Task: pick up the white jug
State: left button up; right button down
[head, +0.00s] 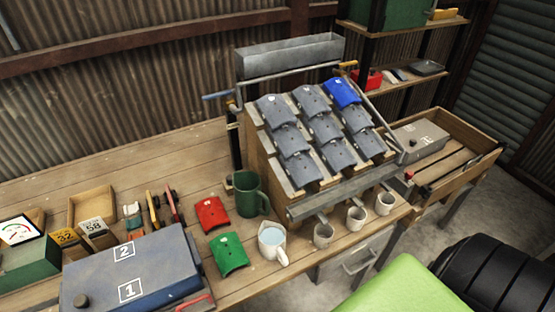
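The white jug (272,243) stands upright near the front edge of the wooden workbench, with its handle toward the lower right. Its open top shows a pale blue surface inside. A dark green mug (249,194) stands behind it and a green curved piece (228,253) lies to its left. Neither of my grippers shows in the head view.
A red curved piece (211,214) lies behind the green one. A blue box (128,268) marked 1 and 2 fills the bench's front left. Small white cups (323,235) stand right of the jug, below a rack of grey plates (323,129). Bare bench (60,190) lies at the back left.

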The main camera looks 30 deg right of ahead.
aim_at(272, 236)
jog(key=z, duration=1)
